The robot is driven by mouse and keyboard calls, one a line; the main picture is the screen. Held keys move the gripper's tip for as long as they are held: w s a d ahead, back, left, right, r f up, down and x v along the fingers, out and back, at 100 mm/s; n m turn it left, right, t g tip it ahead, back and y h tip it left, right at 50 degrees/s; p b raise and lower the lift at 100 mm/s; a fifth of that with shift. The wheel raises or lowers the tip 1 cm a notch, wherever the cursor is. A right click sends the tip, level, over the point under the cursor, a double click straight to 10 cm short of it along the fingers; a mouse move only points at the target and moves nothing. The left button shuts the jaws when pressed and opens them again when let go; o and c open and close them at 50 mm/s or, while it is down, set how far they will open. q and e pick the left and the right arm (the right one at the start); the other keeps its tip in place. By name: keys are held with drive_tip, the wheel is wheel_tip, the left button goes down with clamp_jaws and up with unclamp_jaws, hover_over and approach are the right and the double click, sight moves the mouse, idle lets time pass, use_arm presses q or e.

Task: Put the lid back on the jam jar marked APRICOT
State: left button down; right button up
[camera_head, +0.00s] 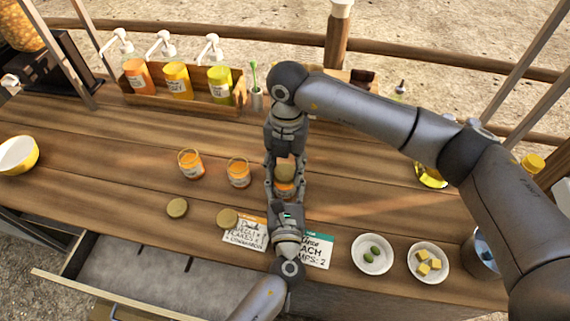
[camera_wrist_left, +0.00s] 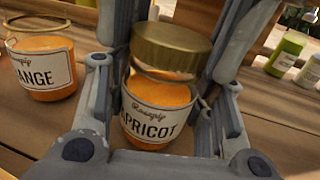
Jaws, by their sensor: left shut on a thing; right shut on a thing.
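The APRICOT jam jar (camera_wrist_left: 152,118), glass with orange jam and a white label, stands upright between the fingers of my left gripper (camera_head: 285,193). The jar also shows in the head view (camera_head: 284,188). My left gripper is shut on it from the front. A gold-brown lid (camera_wrist_left: 170,48) is over the jar's mouth, slightly tilted, with a gap and jam showing beneath it. In the head view the lid (camera_head: 286,173) is between the fingers of my right gripper (camera_head: 286,168), which is shut on it from behind. Some finger contacts are hidden.
Two open jars (camera_head: 238,173) (camera_head: 190,163) stand left; one label ends in "ANGE" (camera_wrist_left: 45,68). Two loose lids (camera_head: 177,207) (camera_head: 227,218) lie on the counter. Cards (camera_head: 318,252), small bowls (camera_head: 372,254) and an open drawer (camera_head: 150,278) are in front; a pump-bottle rack (camera_head: 190,101) stands behind.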

drive_tip(key=m, duration=0.9)
drive_tip(key=shift+m+t+y, duration=0.3)
drive_tip(key=shift+y, duration=0.1)
drive_tip(key=m, duration=0.4)
drive_tip(key=shift+m, duration=0.4)
drive_tip(key=m, duration=0.3)
drive_tip(key=shift+s+a+t, duration=0.15)
drive_tip(key=shift+a+t, duration=0.15)
drive_tip(key=shift+t, duration=0.1)
drive_tip(key=shift+d+m, duration=0.1)
drive_tip(key=shift+m, duration=0.7)
drive_tip(key=shift+d+r, duration=0.1)
drive_tip(key=shift+d, duration=0.1)
drive_tip(key=o, duration=0.7)
